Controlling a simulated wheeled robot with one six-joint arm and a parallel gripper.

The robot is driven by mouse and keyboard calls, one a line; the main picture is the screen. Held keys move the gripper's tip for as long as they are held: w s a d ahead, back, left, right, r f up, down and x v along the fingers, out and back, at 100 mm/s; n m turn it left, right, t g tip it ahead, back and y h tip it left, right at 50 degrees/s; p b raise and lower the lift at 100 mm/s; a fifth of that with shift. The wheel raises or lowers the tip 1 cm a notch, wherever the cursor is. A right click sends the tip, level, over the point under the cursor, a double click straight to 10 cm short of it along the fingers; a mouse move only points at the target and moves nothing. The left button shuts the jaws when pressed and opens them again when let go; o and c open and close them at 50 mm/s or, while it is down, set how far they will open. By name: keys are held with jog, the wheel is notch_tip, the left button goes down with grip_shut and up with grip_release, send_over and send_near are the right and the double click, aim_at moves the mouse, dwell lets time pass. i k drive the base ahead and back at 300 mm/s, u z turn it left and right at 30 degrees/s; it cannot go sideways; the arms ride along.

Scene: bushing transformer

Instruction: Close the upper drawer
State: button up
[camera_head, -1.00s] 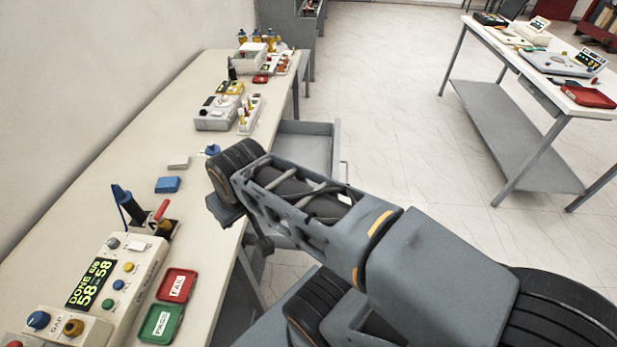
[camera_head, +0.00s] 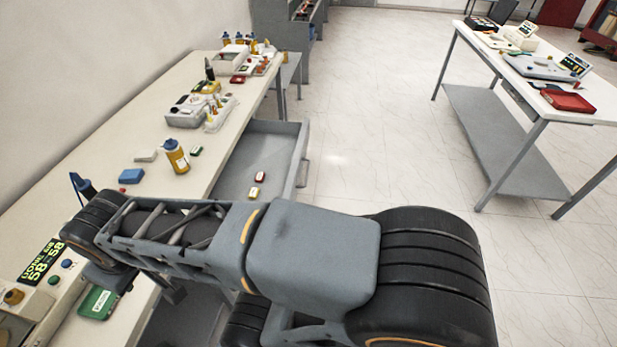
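The upper drawer (camera_head: 300,160) is a grey metal tray pulled out from under the right side of the long workbench. It stands open, with its front and handle (camera_head: 303,172) facing the aisle. Two small items, one red and white (camera_head: 260,177) and one yellow and white (camera_head: 254,192), lie inside it. My arm crosses the lower part of the view, in front of the drawer's near end, with its wrist over the bench at left.
The workbench (camera_head: 118,150) carries a yellow bottle (camera_head: 177,157), a blue box (camera_head: 131,176), a grey parts tray (camera_head: 185,117) and a control box (camera_head: 50,290) with a green tray (camera_head: 98,303). A second table (camera_head: 515,90) stands right. The floor (camera_head: 390,130) between is clear.

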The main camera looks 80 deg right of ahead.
aim_at(278, 149)
jog(key=k, duration=0.85)
jog(key=z, duration=1.8)
jog(key=i, duration=0.5)
jog(key=z, duration=0.8)
jog(key=k, duration=0.9)
jog(key=u, duration=0.8)
jog(key=i, duration=0.5)
